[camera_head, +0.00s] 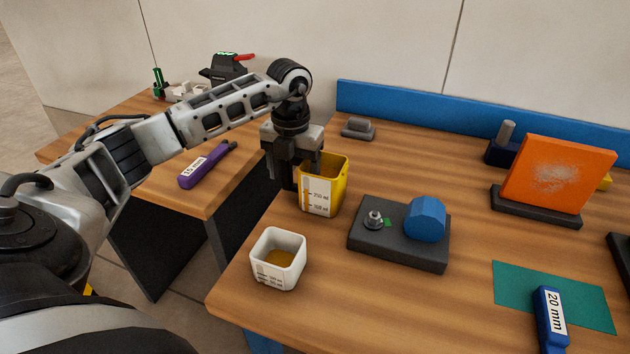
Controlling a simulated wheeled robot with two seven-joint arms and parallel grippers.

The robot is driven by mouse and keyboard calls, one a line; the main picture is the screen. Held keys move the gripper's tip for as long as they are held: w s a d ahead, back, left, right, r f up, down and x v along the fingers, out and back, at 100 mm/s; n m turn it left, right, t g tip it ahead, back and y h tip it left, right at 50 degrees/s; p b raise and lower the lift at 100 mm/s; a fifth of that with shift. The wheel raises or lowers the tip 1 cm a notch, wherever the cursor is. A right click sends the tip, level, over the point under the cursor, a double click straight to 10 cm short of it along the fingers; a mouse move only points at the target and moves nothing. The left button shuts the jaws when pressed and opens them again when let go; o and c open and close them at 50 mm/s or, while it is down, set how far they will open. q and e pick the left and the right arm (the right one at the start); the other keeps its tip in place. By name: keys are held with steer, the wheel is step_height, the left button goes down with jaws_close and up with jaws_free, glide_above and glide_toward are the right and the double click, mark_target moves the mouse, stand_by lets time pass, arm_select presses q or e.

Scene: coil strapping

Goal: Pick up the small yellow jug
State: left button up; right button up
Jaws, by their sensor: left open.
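The small yellow jug (335,190) stands upright on the wooden table in the head view, left of the table's middle. It has a white label with volume marks on its front. My left gripper (294,180) points down at the jug's left rim. Its fingers are open, and part of them hides the jug's left edge. I cannot tell whether a finger reaches inside the jug or touches its wall. My right gripper is out of view.
A white jug (279,260) with amber contents stands in front of the yellow one. A dark block with a blue knob (425,219) is to the right. An orange panel (558,174) stands further right. A purple tool (207,165) lies on the left table.

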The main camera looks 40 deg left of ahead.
arm_select(q)
steer(key=shift+f, duration=0.5)
steer(key=c, duration=1.2)
steer(key=shift+c, duration=0.2)
steer(key=shift+r, duration=0.3)
